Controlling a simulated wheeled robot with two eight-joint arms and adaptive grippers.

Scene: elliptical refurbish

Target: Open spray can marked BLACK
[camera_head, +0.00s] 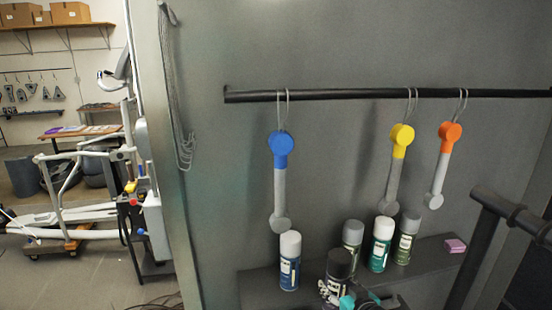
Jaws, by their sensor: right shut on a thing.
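A spray can with a black cap (339,263) is at the front of the dark shelf, near the bottom of the head view. Its label is too small to read, and its lower part is hidden by my right gripper (345,297). My right gripper has dark parts with teal and pale pieces and is shut on this can. The can stands about upright with its cap on. My left gripper is not in view.
Close by stand a white-capped blue can (290,262), a white-capped green can (381,245) and two grey-capped cans (352,240). A pink block (455,246) lies at the shelf's right. Blue, yellow and orange-ended tools hang from a black rail (340,95) above.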

